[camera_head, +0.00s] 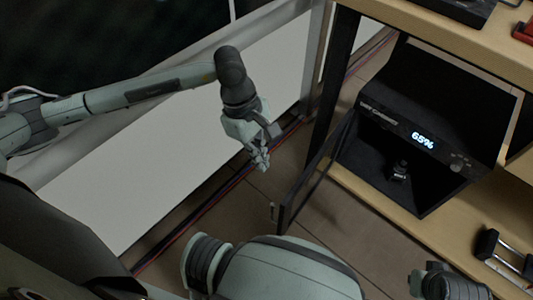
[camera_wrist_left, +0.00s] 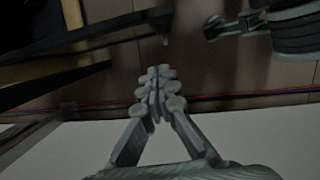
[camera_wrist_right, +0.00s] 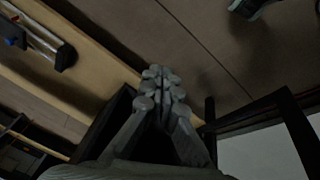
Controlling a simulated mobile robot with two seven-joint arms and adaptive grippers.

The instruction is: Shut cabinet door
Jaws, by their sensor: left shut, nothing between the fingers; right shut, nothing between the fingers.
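The cabinet (camera_head: 440,90) is a black box with a lit "65%" display, standing on a wooden shelf. Its dark-framed door (camera_head: 318,178) stands open, swung out over the floor to the left, with a small handle (camera_head: 273,211) near its free edge. My left gripper (camera_head: 263,163) is shut and empty, to the left of the door and apart from it. It also shows in the left wrist view (camera_wrist_left: 158,85), fingers closed. My right gripper (camera_wrist_right: 161,85) is shut and empty, seen in the right wrist view beside a wooden shelf edge.
A small dark object (camera_head: 398,171) sits inside the cabinet. A black-and-silver item (camera_head: 505,255) lies on the wooden shelf (camera_head: 385,203) at right. A dark upright post (camera_head: 333,85) stands left of the cabinet. Cables run along the floor by the white wall panel (camera_head: 170,150).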

